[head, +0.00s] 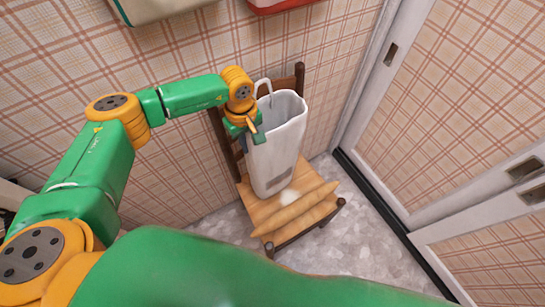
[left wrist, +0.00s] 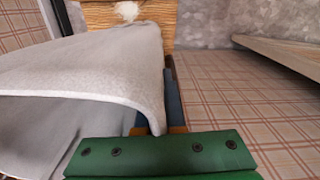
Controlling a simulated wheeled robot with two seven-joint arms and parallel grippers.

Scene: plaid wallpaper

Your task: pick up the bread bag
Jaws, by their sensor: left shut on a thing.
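The bread bag (head: 281,140) is a tall, pale grey-white open bag with a looped handle at its top. It stands on the wooden chair (head: 260,211), leaning a little toward the backrest. My left gripper (head: 256,134) is at the bag's left upper edge and shut on its wall. In the left wrist view the bag (left wrist: 95,75) fills the left side, and its edge runs between the fingers of my left gripper (left wrist: 158,108). One finger is mostly hidden behind the bag wall. My right gripper is not in view.
The chair stands by a plaid wall, with a white-framed door (head: 450,150) to the right. Grey floor (head: 370,245) is clear between them.

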